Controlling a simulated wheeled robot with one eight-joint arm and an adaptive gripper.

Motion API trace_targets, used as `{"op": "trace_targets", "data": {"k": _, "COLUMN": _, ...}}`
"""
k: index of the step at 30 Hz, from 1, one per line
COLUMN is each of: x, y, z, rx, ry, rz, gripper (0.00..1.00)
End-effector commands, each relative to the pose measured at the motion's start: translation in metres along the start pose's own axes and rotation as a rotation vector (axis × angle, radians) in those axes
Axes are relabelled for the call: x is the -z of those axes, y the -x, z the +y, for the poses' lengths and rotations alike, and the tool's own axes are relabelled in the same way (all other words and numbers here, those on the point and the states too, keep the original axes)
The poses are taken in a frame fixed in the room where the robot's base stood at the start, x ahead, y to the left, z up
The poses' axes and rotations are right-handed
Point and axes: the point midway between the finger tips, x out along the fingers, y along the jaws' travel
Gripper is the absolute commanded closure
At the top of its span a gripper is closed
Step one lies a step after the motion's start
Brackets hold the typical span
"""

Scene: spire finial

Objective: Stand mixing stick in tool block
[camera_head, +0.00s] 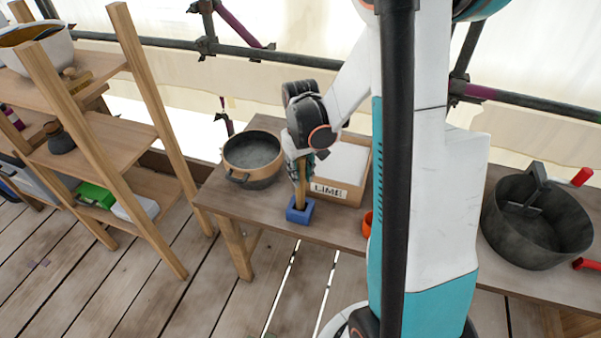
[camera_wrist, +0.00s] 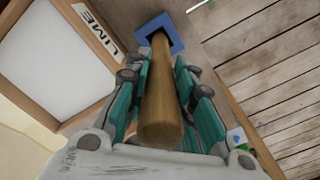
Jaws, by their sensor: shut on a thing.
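The mixing stick (camera_wrist: 161,105) is a thick wooden rod between the fingers of my gripper (camera_wrist: 163,85) in the wrist view. Its far end reaches the opening of the blue tool block (camera_wrist: 178,36). In the head view the stick (camera_head: 300,187) stands about upright, with its lower end at the blue block (camera_head: 299,216) on the table. My gripper (camera_head: 297,165) is shut on the stick's upper part. How deep the stick sits in the block is hidden.
A box labelled LIME (camera_head: 332,189) stands right behind the block, and a pot (camera_head: 252,177) to its left. An orange object (camera_head: 367,224) is to the right. A large dark bucket (camera_head: 535,245) is farther right. A wooden shelf (camera_head: 120,140) stands at left.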

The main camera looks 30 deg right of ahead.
Motion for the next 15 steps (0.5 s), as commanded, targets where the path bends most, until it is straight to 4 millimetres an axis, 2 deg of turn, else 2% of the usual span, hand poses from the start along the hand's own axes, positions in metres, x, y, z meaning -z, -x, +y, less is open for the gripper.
{"op": "trace_targets", "data": {"k": 2, "x": 0.0001, "y": -0.0028, "z": 0.0000, "rx": 0.000, "ry": 0.000, "rz": 0.000, "gripper": 1.00}}
{"op": "trace_targets", "data": {"k": 3, "x": 0.0001, "y": -0.0028, "z": 0.0000, "rx": 0.000, "ry": 0.000, "rz": 0.000, "gripper": 0.73}}
{"op": "trace_targets", "data": {"k": 5, "x": 0.0001, "y": -0.0021, "z": 0.0000, "rx": 0.000, "ry": 0.000, "rz": 0.000, "gripper": 0.59}}
{"op": "trace_targets", "data": {"k": 15, "x": 0.0001, "y": -0.0014, "z": 0.0000, "rx": 0.000, "ry": 0.000, "rz": 0.000, "gripper": 0.57}}
